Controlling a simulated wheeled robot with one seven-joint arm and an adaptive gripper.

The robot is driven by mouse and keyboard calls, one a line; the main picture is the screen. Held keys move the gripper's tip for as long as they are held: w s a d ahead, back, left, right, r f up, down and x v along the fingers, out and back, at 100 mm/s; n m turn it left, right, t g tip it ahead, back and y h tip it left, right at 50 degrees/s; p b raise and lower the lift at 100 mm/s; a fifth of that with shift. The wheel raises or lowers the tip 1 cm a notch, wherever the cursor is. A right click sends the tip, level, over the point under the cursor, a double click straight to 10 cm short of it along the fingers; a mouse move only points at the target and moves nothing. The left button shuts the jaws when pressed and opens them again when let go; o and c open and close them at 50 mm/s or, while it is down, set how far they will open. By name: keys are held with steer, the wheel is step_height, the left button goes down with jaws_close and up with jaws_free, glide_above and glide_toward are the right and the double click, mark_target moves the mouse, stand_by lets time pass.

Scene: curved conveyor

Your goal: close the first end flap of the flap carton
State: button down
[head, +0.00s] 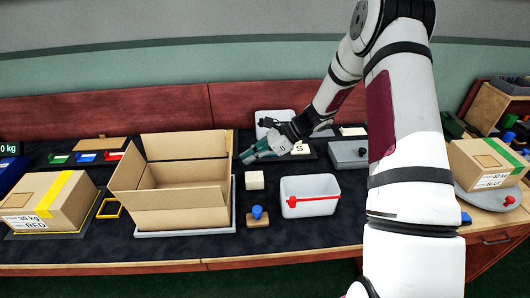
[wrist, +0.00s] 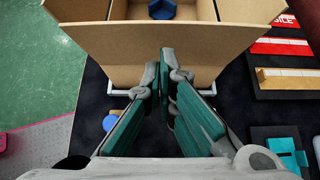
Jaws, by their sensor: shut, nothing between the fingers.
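The flap carton (head: 180,197) is a brown open-topped box left of centre in the head view. Its flaps stand up or lean outward around the opening, and the left one (head: 127,170) tilts out. In the wrist view the carton's near flap (wrist: 218,42) spans the upper part, and a blue item (wrist: 162,10) shows inside. My gripper (head: 244,158) is just right of the carton, near its right end, with teal fingers closed and empty. In the wrist view the fingertips (wrist: 167,55) overlap the near flap; whether they touch it I cannot tell.
The carton sits on a pale tray (head: 185,232). A white cube (head: 254,180), a blue-knobbed stamp (head: 257,215) and a white bin with a red line (head: 310,195) stand to its right. A taped carton (head: 48,200) is at the left, another (head: 487,163) at the right.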

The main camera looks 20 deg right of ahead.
steer(key=shift+w+a+r, duration=0.1)
steer(key=shift+w+a, duration=0.05)
steer(key=shift+a, duration=0.3)
steer(key=shift+w+a+r, duration=0.1)
steer(key=shift+w+a, duration=0.05)
steer(key=shift+a, duration=0.3)
steer(key=shift+a, duration=0.15)
